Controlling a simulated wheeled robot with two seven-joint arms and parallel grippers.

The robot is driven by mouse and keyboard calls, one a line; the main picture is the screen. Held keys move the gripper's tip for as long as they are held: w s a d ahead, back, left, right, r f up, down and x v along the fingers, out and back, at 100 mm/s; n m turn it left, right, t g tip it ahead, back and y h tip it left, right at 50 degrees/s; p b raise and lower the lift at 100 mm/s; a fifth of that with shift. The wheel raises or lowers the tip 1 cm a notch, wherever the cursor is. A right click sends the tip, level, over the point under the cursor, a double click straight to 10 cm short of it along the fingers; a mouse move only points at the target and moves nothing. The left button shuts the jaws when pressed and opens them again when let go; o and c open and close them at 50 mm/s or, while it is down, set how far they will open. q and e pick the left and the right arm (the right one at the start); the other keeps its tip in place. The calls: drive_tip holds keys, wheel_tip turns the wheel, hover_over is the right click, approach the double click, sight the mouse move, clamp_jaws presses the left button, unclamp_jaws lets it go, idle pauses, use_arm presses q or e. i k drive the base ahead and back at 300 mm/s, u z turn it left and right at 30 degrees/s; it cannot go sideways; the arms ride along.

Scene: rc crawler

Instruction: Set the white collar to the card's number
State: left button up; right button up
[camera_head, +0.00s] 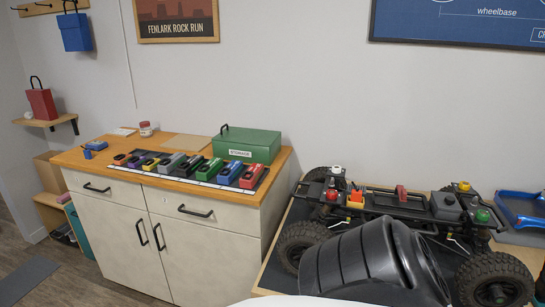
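The crawler chassis (415,208) stands on the bench at the right, its big black tyres showing. A small white round part (337,170), which looks like the white collar, sits at its far left corner. A red part (331,196), a yellow part (464,186) and a green part (482,215) sit at other corners. Any marking on the white part is too small to read. Neither gripper shows. A large black ribbed shape in front hides part of the chassis.
A wooden-topped cabinet (185,195) at the left holds a row of coloured blocks (186,166) and a green storage box (247,144). Posters hang on the wall. Floor at the lower left is mostly clear.

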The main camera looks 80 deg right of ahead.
sight(336, 170)
drive_tip(key=i, duration=1.2)
drive_tip(key=z, duration=2.45)
